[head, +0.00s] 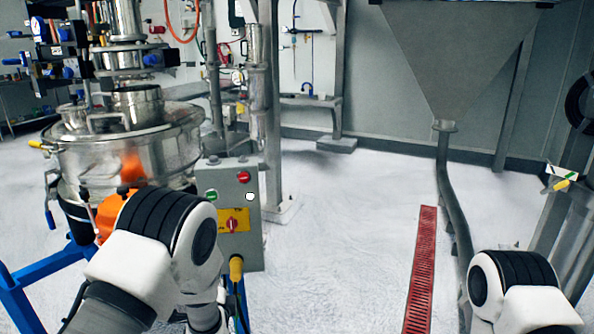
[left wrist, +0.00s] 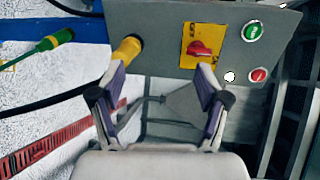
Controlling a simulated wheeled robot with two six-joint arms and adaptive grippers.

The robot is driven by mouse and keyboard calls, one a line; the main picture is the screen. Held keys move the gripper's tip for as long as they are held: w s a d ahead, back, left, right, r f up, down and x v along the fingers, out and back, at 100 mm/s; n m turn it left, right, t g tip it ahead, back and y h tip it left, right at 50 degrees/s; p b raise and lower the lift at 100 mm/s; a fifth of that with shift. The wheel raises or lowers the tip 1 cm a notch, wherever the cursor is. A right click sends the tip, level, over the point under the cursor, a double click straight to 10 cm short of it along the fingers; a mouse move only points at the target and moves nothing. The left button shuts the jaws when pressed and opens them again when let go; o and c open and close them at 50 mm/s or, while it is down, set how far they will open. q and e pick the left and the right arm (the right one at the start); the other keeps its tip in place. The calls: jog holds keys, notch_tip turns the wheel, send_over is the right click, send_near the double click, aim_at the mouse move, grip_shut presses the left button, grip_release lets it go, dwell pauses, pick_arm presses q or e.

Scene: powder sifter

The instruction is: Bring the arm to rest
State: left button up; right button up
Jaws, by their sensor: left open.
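My left arm (head: 160,250) comes in at the lower left of the head view, in front of the powder sifter (head: 130,150), and its gripper cannot be made out there. In the left wrist view my left gripper (left wrist: 162,70) is open with nothing between its fingers. It faces the grey control box (left wrist: 160,25); whether a finger touches the box is not clear. My right arm (head: 515,290) shows at the lower right of the head view; its gripper is out of view.
The box has a green button (left wrist: 252,30), a red button (left wrist: 258,75) and a red switch (left wrist: 200,47). A yellow cable connector (left wrist: 127,47) projects from it. A blue frame (head: 45,265) stands left. A hopper (head: 455,60) hangs right. Floor around the red grate (head: 421,265) is clear.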

pick_arm(q)
jog(key=s+a+f+n+g+h+p, duration=0.1)
jog(key=s+a+f+n+g+p, duration=0.2)
jog(key=s+f, duration=0.5)
jog(key=s+a+f+n+g+h+p, duration=0.15)
jog(key=s+f+g, duration=0.3)
jog(key=s, duration=0.75)
jog(key=s+d+f+n+g+h+p, duration=0.1)
jog(key=s+n+g, duration=0.7)
jog(key=s, duration=1.3)
jog(key=d+n+h, duration=0.1)
jog(key=d+n, duration=0.1)
jog(key=n, duration=0.1)
jog(key=shift+f+p, duration=0.2)
jog(key=shift+p, duration=0.1)
pick_arm(e)
notch_tip(320, 180, up, 8)
jog(key=shift+r, duration=0.15)
